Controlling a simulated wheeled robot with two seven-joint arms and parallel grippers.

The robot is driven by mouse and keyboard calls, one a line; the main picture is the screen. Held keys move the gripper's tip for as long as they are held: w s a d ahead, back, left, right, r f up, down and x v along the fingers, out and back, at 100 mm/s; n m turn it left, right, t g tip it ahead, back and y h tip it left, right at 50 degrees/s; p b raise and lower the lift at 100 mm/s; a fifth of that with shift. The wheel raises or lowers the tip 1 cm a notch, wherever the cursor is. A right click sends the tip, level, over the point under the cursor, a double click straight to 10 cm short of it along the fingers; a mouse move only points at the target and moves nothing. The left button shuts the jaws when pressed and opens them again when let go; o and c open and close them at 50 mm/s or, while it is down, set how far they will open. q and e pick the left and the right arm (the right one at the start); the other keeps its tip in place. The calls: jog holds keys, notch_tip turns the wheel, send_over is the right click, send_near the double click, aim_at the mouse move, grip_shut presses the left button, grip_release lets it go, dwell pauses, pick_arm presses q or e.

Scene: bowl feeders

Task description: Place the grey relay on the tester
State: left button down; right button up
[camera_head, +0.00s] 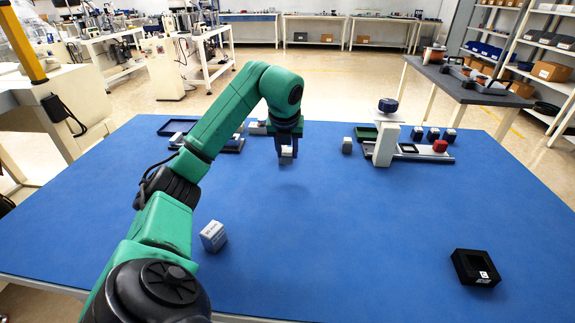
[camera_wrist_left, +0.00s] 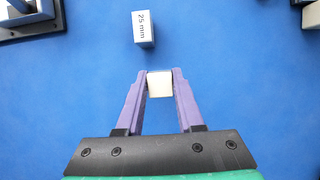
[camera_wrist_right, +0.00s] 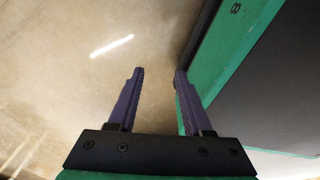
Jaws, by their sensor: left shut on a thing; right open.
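My left gripper (camera_head: 286,150) is shut on a small pale block (camera_head: 287,152), held over the middle of the blue table. In the left wrist view my left gripper (camera_wrist_left: 160,80) has the pale block (camera_wrist_left: 159,85) between its purple fingertips; its markings cannot be read, so I cannot confirm it is the grey relay. What looks like the tester (camera_head: 384,147), a pale stand with a blue knob, a black square frame and a red part, stands right of the gripper, apart from it. My right gripper (camera_wrist_right: 157,75) is open and empty; it is outside the head view.
A grey block (camera_head: 213,237) stands near my left arm. Another grey block (camera_head: 347,145) stands between gripper and tester. Several dark blocks (camera_head: 433,134) stand behind the tester. A black open box (camera_head: 474,268) lies front right. The table's front middle is clear.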

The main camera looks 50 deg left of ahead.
aim_at(287, 163)
pick_arm(q)
jog(key=shift+f, duration=0.7)
jog(key=shift+f+b, duration=0.45)
jog(key=shift+f, duration=1.45)
pick_arm(e)
jog(key=shift+w+a+f, duration=0.1)
jog(key=shift+w+f, duration=0.05)
jog(key=shift+w, duration=0.4)
jog(key=shift+w+a+f, duration=0.1)
jog(key=shift+w, duration=0.4)
pick_arm(q)
jog(key=shift+f, duration=0.1)
pick_arm(e)
jog(key=shift+w, duration=0.1)
pick_arm(q)
jog(key=c, duration=0.5)
grip_release()
jog(key=shift+c, duration=0.2)
